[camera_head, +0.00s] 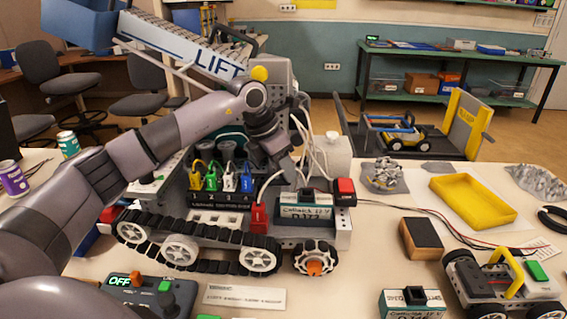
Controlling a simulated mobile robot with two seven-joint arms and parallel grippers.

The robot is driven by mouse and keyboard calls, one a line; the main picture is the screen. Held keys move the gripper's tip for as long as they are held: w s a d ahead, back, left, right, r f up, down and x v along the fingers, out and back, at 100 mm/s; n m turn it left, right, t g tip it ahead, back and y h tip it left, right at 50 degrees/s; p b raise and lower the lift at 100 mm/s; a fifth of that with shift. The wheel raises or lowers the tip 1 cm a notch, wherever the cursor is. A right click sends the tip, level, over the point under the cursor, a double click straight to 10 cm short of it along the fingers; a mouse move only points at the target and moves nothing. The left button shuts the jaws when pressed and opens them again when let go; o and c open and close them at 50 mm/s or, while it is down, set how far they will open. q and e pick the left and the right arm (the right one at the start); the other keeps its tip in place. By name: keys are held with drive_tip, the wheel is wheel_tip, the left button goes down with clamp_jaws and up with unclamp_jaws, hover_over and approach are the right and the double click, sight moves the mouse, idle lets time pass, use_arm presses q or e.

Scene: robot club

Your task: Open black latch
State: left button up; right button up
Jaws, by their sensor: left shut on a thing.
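My left gripper (290,170) reaches down from the upper middle to the battery bay of the tracked robot (195,250). Its jaws are shut on a small dark part at the top of the bay, which appears to be the black latch; the fingers hide most of it. The teal and white battery (306,211), with handwriting on its label, sits in the bay just below the fingertips. I cannot tell how far the latch is turned. My right gripper is not in view.
A red button block (344,190) and a red tag (259,217) flank the bay. White cables hang close around the gripper. Coloured connectors (228,181) stand left. A second battery (412,304), a wooden block (421,238) and a small wheeled robot (505,283) lie right.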

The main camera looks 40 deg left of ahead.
sight(272, 183)
use_arm(q)
drive_tip(key=shift+m, duration=0.4)
drive_tip(key=shift+h, duration=0.3)
drive_tip(key=shift+m, duration=0.4)
drive_tip(key=o, duration=1)
drive_tip(key=shift+o, duration=0.2)
drive_tip(key=shift+r, duration=0.1)
drive_tip(key=v, duration=0.7)
drive_tip(key=shift+w, duration=0.1)
drive_tip(key=shift+d, duration=0.1)
